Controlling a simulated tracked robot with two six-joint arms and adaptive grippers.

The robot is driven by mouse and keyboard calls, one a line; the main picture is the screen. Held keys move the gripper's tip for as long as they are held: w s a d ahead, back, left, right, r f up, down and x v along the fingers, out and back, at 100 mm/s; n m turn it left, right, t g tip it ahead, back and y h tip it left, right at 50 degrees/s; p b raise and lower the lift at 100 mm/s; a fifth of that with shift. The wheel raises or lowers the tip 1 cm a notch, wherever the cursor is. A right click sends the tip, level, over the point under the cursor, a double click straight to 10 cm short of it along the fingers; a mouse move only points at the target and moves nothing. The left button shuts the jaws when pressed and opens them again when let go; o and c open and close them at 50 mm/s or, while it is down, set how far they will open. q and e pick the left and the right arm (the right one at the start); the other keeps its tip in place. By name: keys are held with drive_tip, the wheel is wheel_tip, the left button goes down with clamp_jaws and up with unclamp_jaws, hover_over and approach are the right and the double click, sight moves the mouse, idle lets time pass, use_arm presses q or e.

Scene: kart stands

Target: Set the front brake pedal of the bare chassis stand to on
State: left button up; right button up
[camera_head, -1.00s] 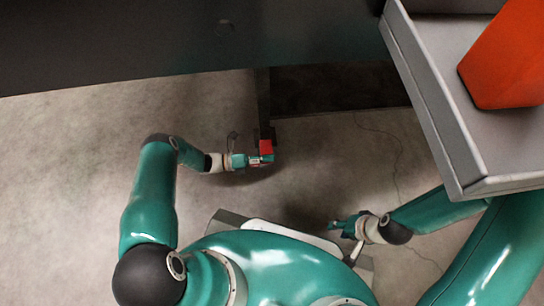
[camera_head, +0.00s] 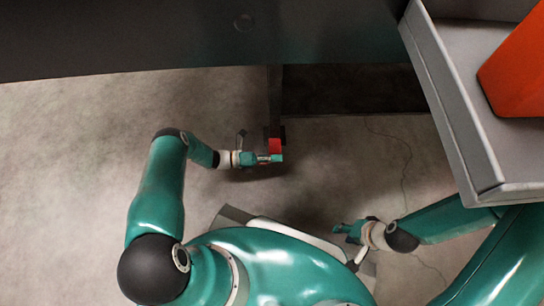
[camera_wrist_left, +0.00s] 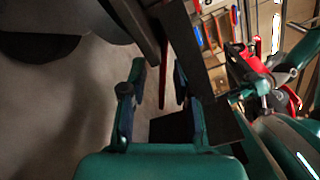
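The front brake pedal (camera_head: 275,146) shows as a small red block at the lower end of a dark post (camera_head: 274,95) in the head view. The post comes down from a large dark body (camera_head: 180,40), probably the chassis stand. My left gripper (camera_head: 277,158) is at the pedal's near side, partly overlapping it. In the left wrist view its two fingers (camera_wrist_left: 160,92) are apart, with a thin red part (camera_wrist_left: 163,75) between them. I cannot tell whether they touch it. My right gripper (camera_head: 342,229) is low and away from the pedal; its finger opening is too small to tell.
A grey tray or shelf (camera_head: 455,110) with an orange-red object (camera_head: 515,70) stands at the right, above my right arm. Bare concrete floor (camera_head: 70,160) lies at the left. A thin cable (camera_head: 405,165) lies on the floor.

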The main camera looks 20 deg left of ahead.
use_arm(q)
drive_tip(key=v, duration=1.2)
idle(0.3)
